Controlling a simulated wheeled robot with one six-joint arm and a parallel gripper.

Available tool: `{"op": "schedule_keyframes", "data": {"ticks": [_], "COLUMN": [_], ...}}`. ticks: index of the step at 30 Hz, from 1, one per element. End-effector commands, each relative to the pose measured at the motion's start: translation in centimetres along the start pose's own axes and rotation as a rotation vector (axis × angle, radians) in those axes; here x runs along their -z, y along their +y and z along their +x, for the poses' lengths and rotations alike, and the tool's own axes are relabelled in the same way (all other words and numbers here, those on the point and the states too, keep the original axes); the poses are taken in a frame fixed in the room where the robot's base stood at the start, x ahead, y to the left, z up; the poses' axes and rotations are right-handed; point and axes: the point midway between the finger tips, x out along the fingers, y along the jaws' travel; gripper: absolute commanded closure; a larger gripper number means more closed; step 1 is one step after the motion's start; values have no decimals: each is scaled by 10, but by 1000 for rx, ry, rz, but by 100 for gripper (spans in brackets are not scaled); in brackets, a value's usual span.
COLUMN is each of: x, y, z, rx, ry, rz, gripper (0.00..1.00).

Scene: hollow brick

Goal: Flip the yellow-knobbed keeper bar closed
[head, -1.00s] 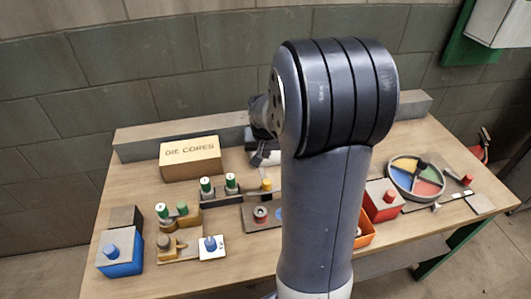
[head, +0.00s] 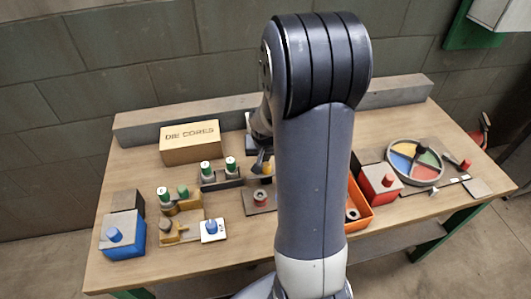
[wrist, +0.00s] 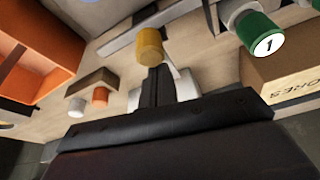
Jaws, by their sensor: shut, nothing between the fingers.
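The yellow knob (head: 267,168) stands near the middle of the table, just left of my arm in the head view. In the wrist view the yellow knob (wrist: 150,45) is just beyond my fingertips, beside a long grey bar (wrist: 140,30). I cannot tell whether that bar is the keeper bar or how far it is turned. My gripper (wrist: 153,72) is shut and empty, its dark fingers pointing at the knob. Whether they touch it is unclear. In the head view my gripper (head: 259,161) is partly hidden by my arm, close behind the knob.
Green-capped posts (head: 218,170) stand left of the knob. The DIE CORES box (head: 190,142) is behind them. A grey block with a red ring (head: 259,198) lies in front. An orange bin (head: 358,204) and red box (head: 380,184) are to the right. A blue box (head: 124,240) is front left.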

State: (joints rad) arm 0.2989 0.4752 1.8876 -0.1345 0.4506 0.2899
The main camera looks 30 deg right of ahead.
Motion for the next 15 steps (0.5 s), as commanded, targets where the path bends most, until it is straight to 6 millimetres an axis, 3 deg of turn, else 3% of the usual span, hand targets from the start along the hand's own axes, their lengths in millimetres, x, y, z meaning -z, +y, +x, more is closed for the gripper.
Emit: {"op": "schedule_keyframes", "data": {"ticks": [7,15], "x": [-5,-44], "y": [1,9], "z": [-1,-15], "rx": [0,0], "ry": [0,2], "rz": [0,0], "gripper": [100,100]}}
